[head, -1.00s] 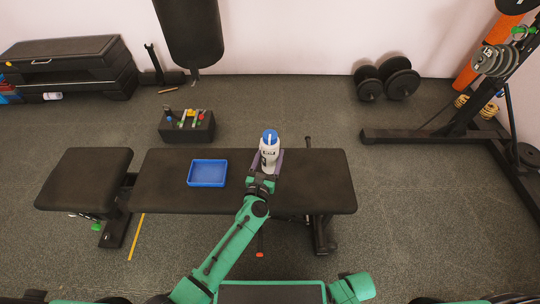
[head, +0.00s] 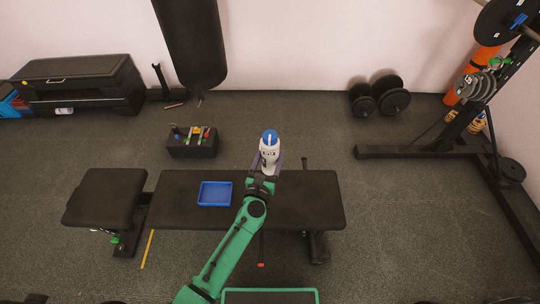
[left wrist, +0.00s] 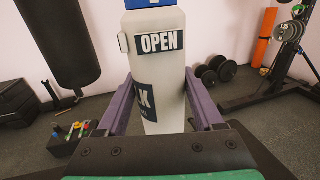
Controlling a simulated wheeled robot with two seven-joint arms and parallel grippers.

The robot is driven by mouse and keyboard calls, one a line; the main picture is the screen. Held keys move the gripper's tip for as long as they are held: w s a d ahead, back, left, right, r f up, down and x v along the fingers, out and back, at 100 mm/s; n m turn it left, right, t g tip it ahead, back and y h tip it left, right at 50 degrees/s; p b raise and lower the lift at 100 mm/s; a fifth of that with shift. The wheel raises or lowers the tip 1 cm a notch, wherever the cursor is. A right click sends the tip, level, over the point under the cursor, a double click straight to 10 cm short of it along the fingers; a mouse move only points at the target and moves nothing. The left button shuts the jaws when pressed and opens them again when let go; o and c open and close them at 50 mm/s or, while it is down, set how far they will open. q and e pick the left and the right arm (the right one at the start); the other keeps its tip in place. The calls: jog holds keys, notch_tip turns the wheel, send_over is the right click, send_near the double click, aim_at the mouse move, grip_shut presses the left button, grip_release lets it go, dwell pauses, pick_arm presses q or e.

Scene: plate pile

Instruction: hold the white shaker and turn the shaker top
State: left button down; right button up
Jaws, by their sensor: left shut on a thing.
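The white shaker (head: 267,158) with its blue shaker top (head: 270,137) is upright in my left gripper (head: 267,170) above the bench's back edge. In the left wrist view the white body (left wrist: 160,85) fills the middle, with an "OPEN" label and a dark blue label; only the lower part of the blue top (left wrist: 150,3) shows. The purple fingers of my left gripper (left wrist: 160,108) are shut on the body from both sides. The shaker's base is hidden behind the gripper. My right gripper is out of view.
A blue tray (head: 215,203) lies on the black bench (head: 300,212), left of the shaker. A dark caddy with small items (head: 193,150) stands on the floor behind. A punching bag (head: 190,45) hangs at the back. A weight rack (head: 440,150) stands right.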

pick_arm(q)
jog(key=shift+f+b, duration=0.35)
notch_tip(320, 180, down, 9)
jog(key=b, duration=0.9)
jog(key=shift+f, duration=0.1)
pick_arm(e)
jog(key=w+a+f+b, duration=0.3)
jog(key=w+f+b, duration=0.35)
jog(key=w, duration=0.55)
pick_arm(q)
notch_tip(320, 180, down, 10)
jog(key=b, duration=0.3)
jog(key=shift+r, duration=0.25)
jog(key=shift+b, duration=0.3)
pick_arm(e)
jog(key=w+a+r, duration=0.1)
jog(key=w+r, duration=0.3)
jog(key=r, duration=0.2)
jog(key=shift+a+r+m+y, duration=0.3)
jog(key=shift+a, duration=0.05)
pick_arm(q)
jog(key=shift+f, duration=0.3)
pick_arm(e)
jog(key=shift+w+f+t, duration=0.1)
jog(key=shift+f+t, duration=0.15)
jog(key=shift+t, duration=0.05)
